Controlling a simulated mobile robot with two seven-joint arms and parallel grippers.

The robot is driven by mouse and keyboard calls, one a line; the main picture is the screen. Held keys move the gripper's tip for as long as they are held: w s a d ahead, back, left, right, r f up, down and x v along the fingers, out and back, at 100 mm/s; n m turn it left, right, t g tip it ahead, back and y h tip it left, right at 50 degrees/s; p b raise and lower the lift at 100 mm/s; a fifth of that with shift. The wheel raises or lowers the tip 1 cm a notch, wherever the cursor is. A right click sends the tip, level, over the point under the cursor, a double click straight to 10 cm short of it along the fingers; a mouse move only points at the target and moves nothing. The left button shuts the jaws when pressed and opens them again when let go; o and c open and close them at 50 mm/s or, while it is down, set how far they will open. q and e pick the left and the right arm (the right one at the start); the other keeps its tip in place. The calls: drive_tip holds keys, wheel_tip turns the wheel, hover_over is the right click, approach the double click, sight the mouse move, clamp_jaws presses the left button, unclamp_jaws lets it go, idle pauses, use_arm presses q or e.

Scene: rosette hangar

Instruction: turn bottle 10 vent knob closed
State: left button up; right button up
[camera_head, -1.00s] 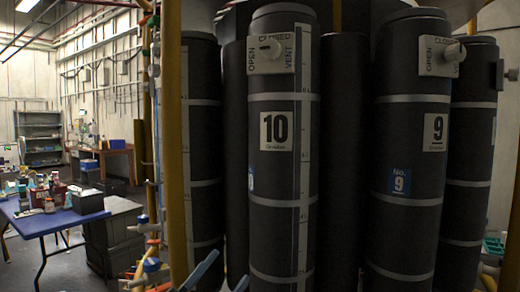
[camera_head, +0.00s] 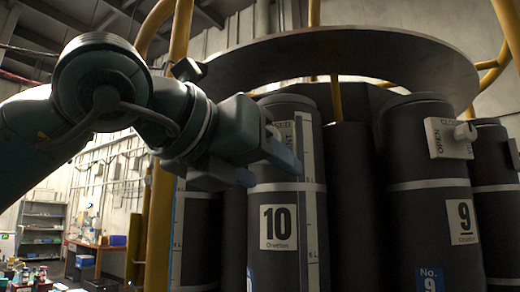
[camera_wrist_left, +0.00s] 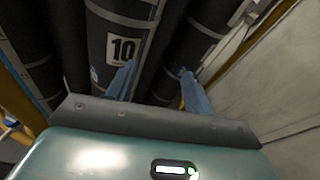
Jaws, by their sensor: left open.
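Bottle 10 (camera_head: 282,205) is a tall dark cylinder with a white label reading 10, which also shows in the left wrist view (camera_wrist_left: 122,48). Its white vent plate (camera_head: 286,129) is partly covered by my left gripper (camera_head: 275,174). The open fingers also show in the left wrist view (camera_wrist_left: 157,67). Contact with the knob cannot be told. My right gripper is out of view.
Bottle 9 (camera_head: 430,220) stands to the right with its own vent plate and knob (camera_head: 464,132). A round dark plate (camera_head: 350,58) overhangs the bottles. Yellow posts (camera_head: 163,215) stand at the left. A shelf (camera_head: 42,228) is far back at left.

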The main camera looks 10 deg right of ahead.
use_arm(q)
drive_tip(key=s+a+r+n+t+y, duration=0.25)
drive_tip(key=a+r+t, duration=0.2)
drive_tip(key=r, duration=0.25)
drive_tip(key=p+x, duration=0.5)
drive_tip(key=x, duration=0.8)
drive_tip(key=shift+w+r+t, duration=0.2)
drive_tip(key=shift+r+t, duration=0.15)
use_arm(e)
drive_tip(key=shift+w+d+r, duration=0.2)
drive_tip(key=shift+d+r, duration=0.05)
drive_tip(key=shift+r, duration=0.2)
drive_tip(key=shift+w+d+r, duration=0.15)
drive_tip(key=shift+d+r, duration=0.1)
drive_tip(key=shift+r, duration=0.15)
use_arm(q)
drive_tip(key=shift+y, duration=0.25)
drive_tip(key=c, duration=1)
